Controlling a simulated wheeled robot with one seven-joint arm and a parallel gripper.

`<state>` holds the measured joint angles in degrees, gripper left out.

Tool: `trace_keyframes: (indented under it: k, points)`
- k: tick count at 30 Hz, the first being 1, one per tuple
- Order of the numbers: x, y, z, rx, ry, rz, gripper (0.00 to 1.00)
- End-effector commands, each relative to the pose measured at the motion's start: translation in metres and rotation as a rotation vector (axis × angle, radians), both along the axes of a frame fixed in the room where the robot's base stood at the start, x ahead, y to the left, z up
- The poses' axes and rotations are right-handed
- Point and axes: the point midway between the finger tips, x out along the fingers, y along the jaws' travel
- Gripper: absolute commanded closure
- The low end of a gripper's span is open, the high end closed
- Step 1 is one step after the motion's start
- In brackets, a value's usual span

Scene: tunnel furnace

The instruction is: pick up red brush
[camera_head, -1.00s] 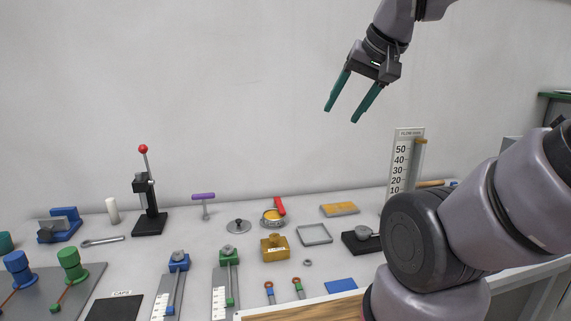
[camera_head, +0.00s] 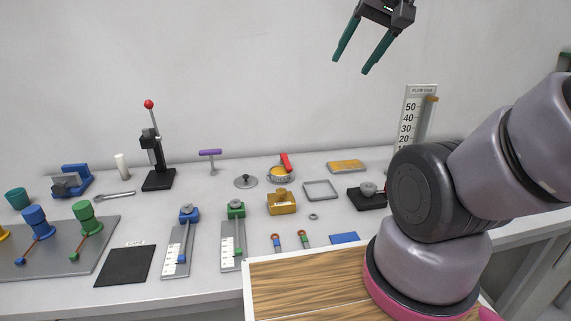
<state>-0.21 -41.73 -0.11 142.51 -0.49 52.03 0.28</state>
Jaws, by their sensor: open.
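A red piece (camera_head: 285,162), the likeliest match for the red brush, rests at the back edge of a round metal dish (camera_head: 280,179) with a yellow-orange inside. It slants upward from the dish, and no bristles can be made out. My gripper (camera_head: 351,64) is open and empty, with two teal fingers pointing down and to the left. It is in the air at the top of the picture, well above the bench and to the right of the red piece.
A brass block (camera_head: 282,204) and a grey square frame (camera_head: 320,190) are close to the dish. A grey lid (camera_head: 246,182) lies left of it. A lever press (camera_head: 156,160) and a flow meter (camera_head: 411,115) stand tall. My arm hides the bench's right part.

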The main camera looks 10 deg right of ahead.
Motion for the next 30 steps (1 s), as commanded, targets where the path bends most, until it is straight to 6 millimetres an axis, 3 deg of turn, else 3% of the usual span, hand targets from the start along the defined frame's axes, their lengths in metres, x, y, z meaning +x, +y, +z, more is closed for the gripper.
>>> trace_keyframes:
  k: [5, 8, 14, 23, 30]
  points:
    - [0.046, -0.004, -0.007, -0.039, 0.038, 0.010, 0.35]
    - [0.084, -0.005, -0.016, -0.072, 0.059, 0.019, 0.35]
    - [0.160, -0.002, -0.049, -0.138, 0.095, 0.050, 0.35]
    - [0.260, 0.014, -0.135, -0.230, 0.139, 0.121, 0.35]
    - [0.321, 0.034, -0.229, -0.293, 0.168, 0.197, 0.35]
